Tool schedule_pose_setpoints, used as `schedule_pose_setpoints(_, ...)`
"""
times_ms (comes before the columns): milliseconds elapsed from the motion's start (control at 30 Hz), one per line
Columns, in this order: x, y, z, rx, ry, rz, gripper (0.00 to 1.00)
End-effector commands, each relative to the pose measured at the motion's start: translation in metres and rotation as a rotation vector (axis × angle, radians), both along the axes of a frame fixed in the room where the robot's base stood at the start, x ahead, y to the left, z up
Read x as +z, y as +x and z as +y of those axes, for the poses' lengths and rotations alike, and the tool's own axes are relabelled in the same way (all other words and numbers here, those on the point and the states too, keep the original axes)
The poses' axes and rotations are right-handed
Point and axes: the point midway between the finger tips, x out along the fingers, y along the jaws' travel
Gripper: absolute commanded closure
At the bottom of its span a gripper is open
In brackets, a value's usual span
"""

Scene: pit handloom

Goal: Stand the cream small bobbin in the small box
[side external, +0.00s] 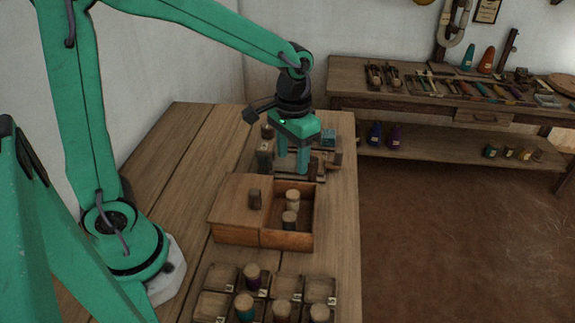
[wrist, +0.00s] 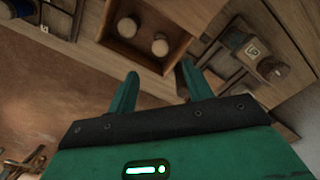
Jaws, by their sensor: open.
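My gripper (side external: 292,170) is open and empty, pointing down above the far side of the wooden box. The box (side external: 236,235) has a covered left part and an open right compartment. In that compartment a pale, cream-looking bobbin (side external: 292,198) stands upright at the back, and a greyer bobbin (side external: 290,220) stands in front. I cannot tell for certain which bobbin is the cream small one.
A divided tray (side external: 228,272) with several bobbins stands at the table's front. Several dark objects and a rack (side external: 318,165) crowd the space behind the box, near my gripper. The table's left part (side external: 170,165) is clear. A tool bench (side external: 400,100) stands behind.

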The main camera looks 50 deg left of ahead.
Motion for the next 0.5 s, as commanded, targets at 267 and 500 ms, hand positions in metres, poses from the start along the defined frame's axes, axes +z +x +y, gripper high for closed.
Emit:
schedule_pose_setpoints(267,0.001,-0.001,0.001,0.000,-0.001,-0.005,0.49)
schedule_pose_setpoints(500,0.019,-0.012,0.007,0.001,-0.006,-0.056,0.49)
